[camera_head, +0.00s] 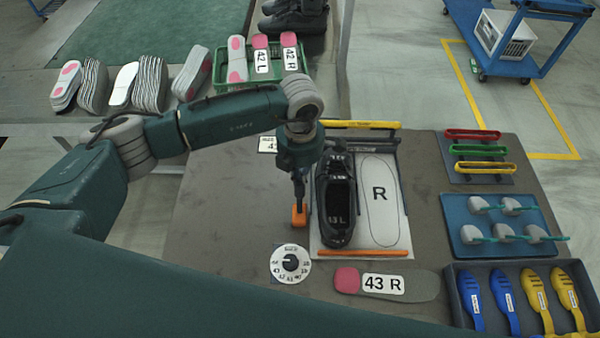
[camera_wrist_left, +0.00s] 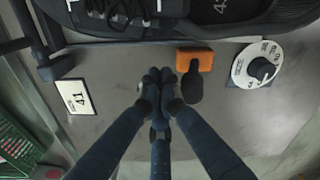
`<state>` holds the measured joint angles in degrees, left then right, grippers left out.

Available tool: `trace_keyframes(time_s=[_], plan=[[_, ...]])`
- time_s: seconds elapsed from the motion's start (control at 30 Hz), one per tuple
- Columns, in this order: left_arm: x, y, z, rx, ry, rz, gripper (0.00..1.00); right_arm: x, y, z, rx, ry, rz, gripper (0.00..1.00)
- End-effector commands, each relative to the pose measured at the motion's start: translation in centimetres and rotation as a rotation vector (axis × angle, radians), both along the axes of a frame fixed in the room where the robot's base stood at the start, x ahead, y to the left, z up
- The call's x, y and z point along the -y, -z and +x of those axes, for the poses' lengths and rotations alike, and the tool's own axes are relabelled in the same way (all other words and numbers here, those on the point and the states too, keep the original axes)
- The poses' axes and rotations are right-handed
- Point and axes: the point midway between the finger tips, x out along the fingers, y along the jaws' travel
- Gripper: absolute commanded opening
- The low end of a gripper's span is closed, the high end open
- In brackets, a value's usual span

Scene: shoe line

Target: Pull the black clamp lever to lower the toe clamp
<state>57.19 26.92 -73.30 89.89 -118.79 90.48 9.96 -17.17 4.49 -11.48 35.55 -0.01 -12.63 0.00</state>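A black shoe marked 43 L (camera_head: 338,210) lies in the fixture (camera_head: 314,235), toe toward the far side. A yellow bar (camera_head: 362,124) crosses the fixture's far end. In the left wrist view a dark bar with a knobbed end (camera_wrist_left: 56,68), which looks like a clamp lever, stands near the shoe at left. An orange block (camera_head: 298,215) sits left of the shoe; in the wrist view a black knobbed handle (camera_wrist_left: 192,86) adjoins it. My left gripper (camera_wrist_left: 158,82) points down, fingertips together and empty, between the knobbed bar and the block. It hides part of the fixture's left side.
A numbered dial (camera_head: 290,263) and an insole marked 43 R (camera_head: 386,283) lie in front. A green crate (camera_head: 221,70) stands behind.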

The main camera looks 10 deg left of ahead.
Motion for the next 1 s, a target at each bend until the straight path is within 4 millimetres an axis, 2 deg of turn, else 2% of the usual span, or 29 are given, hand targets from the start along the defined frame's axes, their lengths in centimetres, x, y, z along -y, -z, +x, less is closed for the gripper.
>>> trace_keyframes(time_s=[1.0], plan=[[1.0,-0.1,-4.9,0.002,0.0,-0.001,0.0,0.1,-1.6,0.0,0.0,0.0,-0.001,0.4]])
